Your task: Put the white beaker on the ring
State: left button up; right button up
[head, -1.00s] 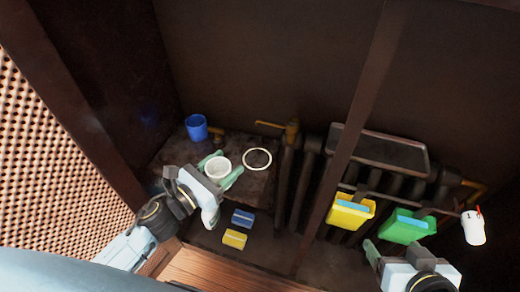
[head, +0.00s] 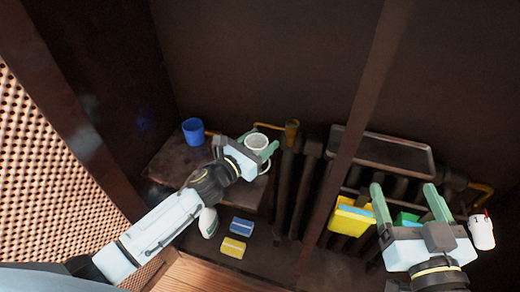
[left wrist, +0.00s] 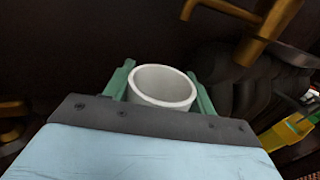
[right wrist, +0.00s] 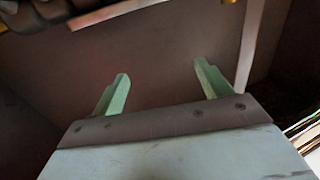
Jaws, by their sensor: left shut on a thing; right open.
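The white beaker (head: 256,142) is upright between the green fingers of my left gripper (head: 258,149), which is shut on it. It also shows in the left wrist view (left wrist: 162,86) between both fingertips, its open top facing the camera. The pale ring (head: 266,165) lies on the dark shelf, mostly hidden behind the left gripper and beaker; only a part of its edge shows. The beaker is over or close to it; I cannot tell the height. My right gripper (head: 410,200) is open and empty in front of the green container; its fingers also show apart in the right wrist view (right wrist: 160,85).
A blue cup (head: 194,131) stands on the shelf (head: 172,162), left of the beaker. Brass pipes (head: 291,130) and a dark radiator are to the right. Yellow (head: 350,217) and green (head: 404,219) containers hang there. Blue and yellow sponges (head: 233,248) and a spray bottle (head: 208,222) are below.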

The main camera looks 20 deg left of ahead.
pick_arm(q)
jog(key=shift+f+b, duration=0.5)
jog(key=shift+f, duration=0.55)
pick_arm(e)
jog(key=shift+s+a+r+t+y, duration=0.1)
jog(key=shift+s+r+t+y, duration=0.15)
jog(key=shift+r+t, duration=0.55)
jog(key=shift+s+a+r+t+y, duration=0.15)
jog(key=shift+r+t+y, duration=0.3)
jog(key=shift+r, duration=0.65)
jog(key=shift+s+a+r+t+y, duration=0.1)
jog(key=shift+s+r+t, duration=0.05)
jog(key=shift+r+t, duration=0.7)
pick_arm(q)
jog(key=shift+f, duration=0.1)
pick_arm(e)
jog(key=shift+r, duration=0.15)
pick_arm(q)
jog(key=o, duration=0.8)
pick_arm(e)
jog(key=shift+r, duration=0.15)
